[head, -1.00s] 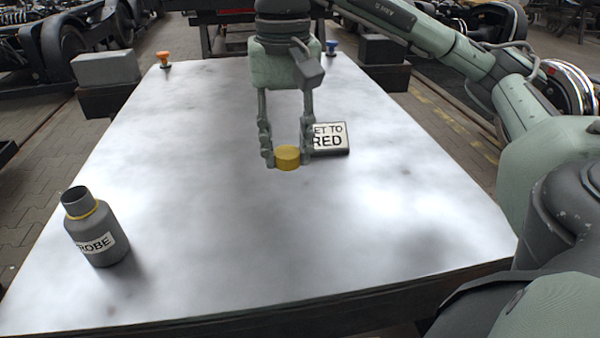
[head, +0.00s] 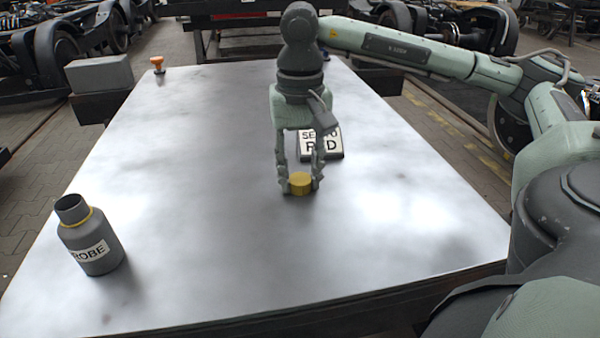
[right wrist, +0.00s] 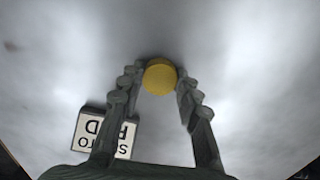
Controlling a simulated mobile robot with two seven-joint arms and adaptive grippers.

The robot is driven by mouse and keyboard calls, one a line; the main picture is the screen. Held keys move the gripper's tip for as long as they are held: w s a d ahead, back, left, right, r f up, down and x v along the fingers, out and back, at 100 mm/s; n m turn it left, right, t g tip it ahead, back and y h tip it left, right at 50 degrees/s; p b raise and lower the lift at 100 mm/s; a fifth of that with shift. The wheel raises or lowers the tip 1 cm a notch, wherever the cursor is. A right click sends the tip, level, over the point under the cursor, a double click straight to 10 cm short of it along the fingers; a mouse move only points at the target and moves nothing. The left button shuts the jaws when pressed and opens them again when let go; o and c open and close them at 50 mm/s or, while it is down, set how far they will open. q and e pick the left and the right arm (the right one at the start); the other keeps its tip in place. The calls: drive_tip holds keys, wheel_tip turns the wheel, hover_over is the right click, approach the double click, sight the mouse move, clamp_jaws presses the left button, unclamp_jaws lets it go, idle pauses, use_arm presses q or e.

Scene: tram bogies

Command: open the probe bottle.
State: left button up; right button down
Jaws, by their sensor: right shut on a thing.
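The grey probe bottle (head: 104,238) stands upright on the table at the left in the head view. It has a PROBE label and a yellow ring below its neck. Its neck is bare and open at the top. My right gripper (head: 300,184) points down over the middle of the table, well to the right of the bottle. It is shut on a round yellow cap (head: 301,185), which also shows between the fingertips in the right wrist view (right wrist: 160,77). I cannot tell whether the cap touches the table. My left gripper is not in view.
A block with a printed sign (head: 322,146) lies just behind my right gripper. The pale table (head: 200,230) is clear between bottle and gripper. An orange knob (head: 157,63) is at the far left corner, and a grey block (head: 99,74) stands beyond the left edge.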

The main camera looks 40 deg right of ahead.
drive_tip(key=shift+f, duration=0.15)
drive_tip(key=c, duration=1.4)
unclamp_jaws()
drive_tip(key=o, duration=0.3)
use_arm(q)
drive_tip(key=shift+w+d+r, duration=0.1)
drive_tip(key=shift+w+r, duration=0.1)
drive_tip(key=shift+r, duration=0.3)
